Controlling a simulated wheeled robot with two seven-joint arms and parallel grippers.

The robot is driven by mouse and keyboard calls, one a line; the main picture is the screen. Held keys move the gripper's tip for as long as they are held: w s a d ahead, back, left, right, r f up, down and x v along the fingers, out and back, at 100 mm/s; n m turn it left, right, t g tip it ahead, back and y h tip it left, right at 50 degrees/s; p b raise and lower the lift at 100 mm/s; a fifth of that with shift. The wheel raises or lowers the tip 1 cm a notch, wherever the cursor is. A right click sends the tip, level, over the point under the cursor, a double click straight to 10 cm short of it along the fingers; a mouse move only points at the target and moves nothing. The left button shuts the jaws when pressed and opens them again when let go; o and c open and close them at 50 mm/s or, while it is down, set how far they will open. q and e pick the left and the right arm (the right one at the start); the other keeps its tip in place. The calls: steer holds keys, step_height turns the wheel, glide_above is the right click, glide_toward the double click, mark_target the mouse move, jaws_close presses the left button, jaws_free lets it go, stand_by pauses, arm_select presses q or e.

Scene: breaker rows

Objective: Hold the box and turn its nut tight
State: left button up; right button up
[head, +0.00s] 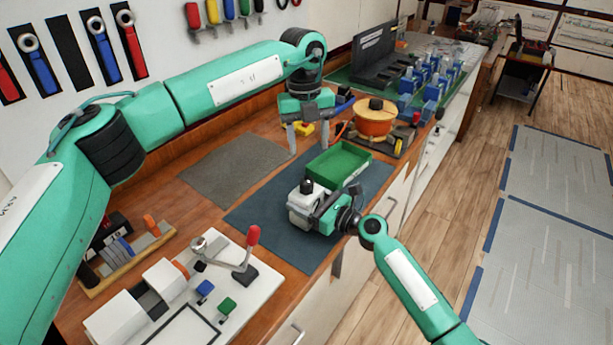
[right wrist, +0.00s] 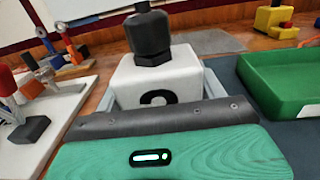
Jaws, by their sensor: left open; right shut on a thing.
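The box (head: 304,205) is white with a black nut (head: 307,186) on top. It stands upright on the dark blue mat (head: 283,232). In the right wrist view the white box (right wrist: 160,85) shows a dark mark on its face, and the nut (right wrist: 149,38) stands upright on it. My right gripper (head: 318,212) is shut on the box from its right side; its fingers are mostly hidden behind its own body. My left gripper (head: 308,138) is open and empty. It points down above the wood behind the green tray, apart from the box and nut.
A green tray (head: 338,166) sits right behind the box. An orange round reel (head: 375,117) and a yellow block (head: 304,129) stand farther back. A white fixture with a red-handled lever (head: 250,245) is at the front left. The grey mat (head: 235,168) is bare.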

mark_target(306, 179)
arm_select(q)
steer(key=shift+m+t+y, duration=0.3)
steer(key=shift+t+y, duration=0.1)
steer(key=shift+t, duration=0.1)
steer(key=f, duration=1.1)
steer(key=shift+w+a+f, duration=0.15)
steer(key=shift+w+a, duration=0.05)
steer(key=shift+w, duration=0.05)
steer(key=c, duration=1)
